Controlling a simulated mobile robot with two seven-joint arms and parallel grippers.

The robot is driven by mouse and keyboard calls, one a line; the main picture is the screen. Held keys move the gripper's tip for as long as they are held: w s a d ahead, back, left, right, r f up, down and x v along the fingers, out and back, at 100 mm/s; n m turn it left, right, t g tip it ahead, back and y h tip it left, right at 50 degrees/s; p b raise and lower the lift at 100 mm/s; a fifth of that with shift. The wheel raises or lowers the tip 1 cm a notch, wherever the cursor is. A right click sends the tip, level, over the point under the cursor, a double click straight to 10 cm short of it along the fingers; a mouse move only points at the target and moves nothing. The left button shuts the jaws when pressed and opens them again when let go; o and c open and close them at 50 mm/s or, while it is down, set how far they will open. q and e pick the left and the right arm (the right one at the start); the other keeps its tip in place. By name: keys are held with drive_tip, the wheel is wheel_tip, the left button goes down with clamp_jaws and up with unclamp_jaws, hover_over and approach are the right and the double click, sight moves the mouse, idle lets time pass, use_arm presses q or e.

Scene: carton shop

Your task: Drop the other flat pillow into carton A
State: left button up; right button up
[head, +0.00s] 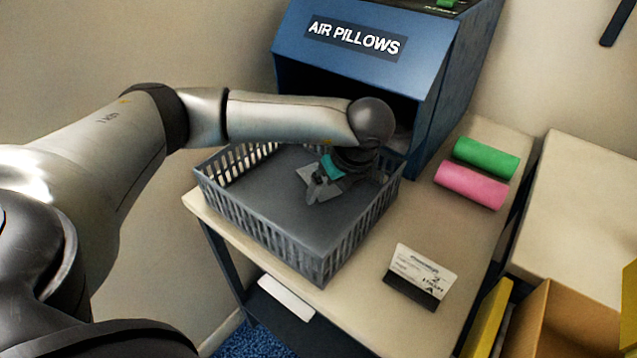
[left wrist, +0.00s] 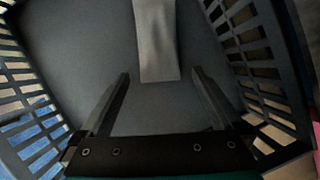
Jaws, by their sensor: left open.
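A pale grey flat pillow (left wrist: 157,40) lies on the floor of the grey slatted basket (head: 283,248) in the left wrist view. In the head view, a pale flat patch under the gripper seems to be this pillow, mostly covered by the gripper. My left gripper (head: 318,188) is inside the basket, pointing down. Its fingers (left wrist: 158,100) are open and empty, with the pillow's near end just beyond and between the tips. An open brown carton (head: 568,335) shows partly at the lower right; I see no letter on it. My right gripper is not in view.
The blue air pillows machine (head: 350,65) stands behind the basket, close to my left wrist. A green roll (head: 486,158) and a pink roll (head: 471,186) lie to the right. A printed card (head: 421,272) stands near the table's front edge. Bare tabletop lies between.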

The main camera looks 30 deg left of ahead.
use_arm(q)
drive_tip(key=shift+a+f, duration=0.1)
drive_tip(key=shift+f, duration=0.15)
drive_tip(key=c, duration=1.5)
drive_tip(key=shift+r, duration=0.1)
